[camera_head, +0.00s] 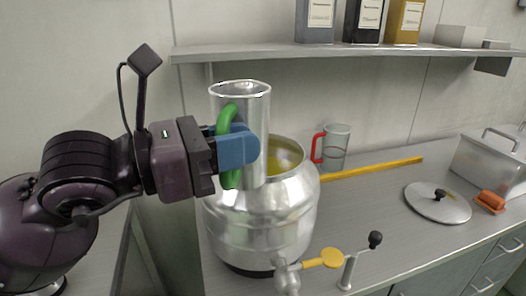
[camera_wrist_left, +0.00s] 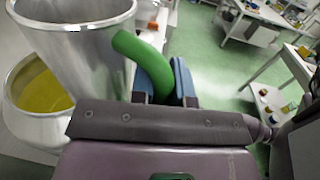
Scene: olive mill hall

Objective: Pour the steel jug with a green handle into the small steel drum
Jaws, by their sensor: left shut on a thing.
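The steel jug (camera_head: 254,110) is a tall shiny cylinder with a green handle (camera_head: 227,118). It is held about upright, in front of and above the small steel drum (camera_head: 262,226). The drum is open and shows yellow-green liquid inside. My left gripper (camera_head: 238,148), with blue fingers, is shut on the green handle. In the left wrist view the jug (camera_wrist_left: 75,50) stands above the drum's mouth (camera_wrist_left: 35,95), its handle (camera_wrist_left: 140,60) between the blue fingers. The jug's inside bottom is hidden. My right gripper is not in view.
A clear jug with a red handle (camera_head: 335,149) stands behind the drum. A yellow stick (camera_head: 375,169), a round lid (camera_head: 437,203), an orange block (camera_head: 490,201) and a steel box (camera_head: 492,160) are on the counter to the right. A shelf (camera_head: 345,52) with containers hangs above. The drum's tap (camera_head: 322,259) sticks out in front.

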